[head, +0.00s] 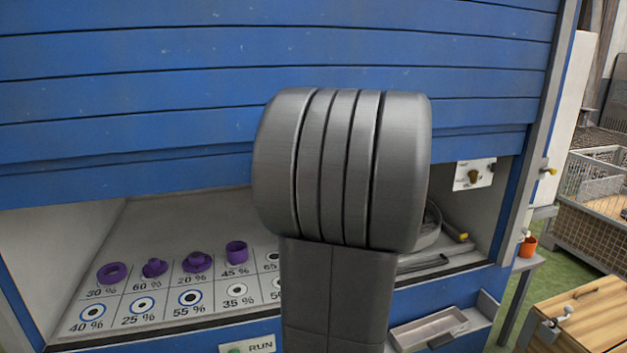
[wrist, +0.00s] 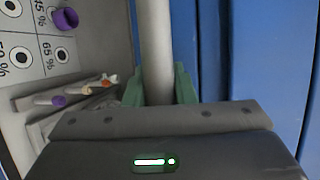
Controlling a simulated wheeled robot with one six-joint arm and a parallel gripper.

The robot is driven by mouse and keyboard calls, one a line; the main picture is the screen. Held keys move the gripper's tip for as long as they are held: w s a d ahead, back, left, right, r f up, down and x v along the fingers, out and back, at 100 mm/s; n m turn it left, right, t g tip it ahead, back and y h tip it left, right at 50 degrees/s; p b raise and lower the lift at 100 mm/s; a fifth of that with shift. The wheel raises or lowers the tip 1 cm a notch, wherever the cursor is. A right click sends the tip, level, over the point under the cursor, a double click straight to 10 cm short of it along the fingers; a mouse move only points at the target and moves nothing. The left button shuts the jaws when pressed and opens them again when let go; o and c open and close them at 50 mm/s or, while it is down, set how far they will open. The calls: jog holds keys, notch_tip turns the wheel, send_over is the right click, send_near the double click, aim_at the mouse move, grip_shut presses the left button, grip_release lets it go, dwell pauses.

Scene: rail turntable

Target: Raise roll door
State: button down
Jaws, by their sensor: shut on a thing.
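The blue slatted roll door (head: 150,95) is partly raised in the head view. Its lower edge hangs above an open compartment. In the wrist view the door's blue slats (wrist: 240,60) fill the right side. My gripper (wrist: 158,90) has green fingers on both sides of a pale grey bar (wrist: 154,40), seemingly the door's handle, and is shut on it. In the head view my grey arm stands in front of the door and hides the gripper and the bar.
The compartment floor holds a marked panel (head: 165,312) with several purple parts (head: 197,262). A small tray (head: 430,328) sits at the front right. A wire crate (head: 595,200), an orange pot (head: 527,246) and a wooden box (head: 585,312) stand right of the cabinet.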

jog(key=shift+r, duration=0.7)
jog(key=c, duration=1.2)
grip_release()
jog(key=shift+f, duration=0.1)
jog(key=shift+s+d, duration=0.4)
jog(key=shift+d, duration=0.05)
jog(key=b+v, duration=0.2)
jog(key=v, duration=1)
jog(key=shift+s+b, duration=0.3)
jog(key=shift+b, duration=0.05)
jog(key=shift+d, duration=0.1)
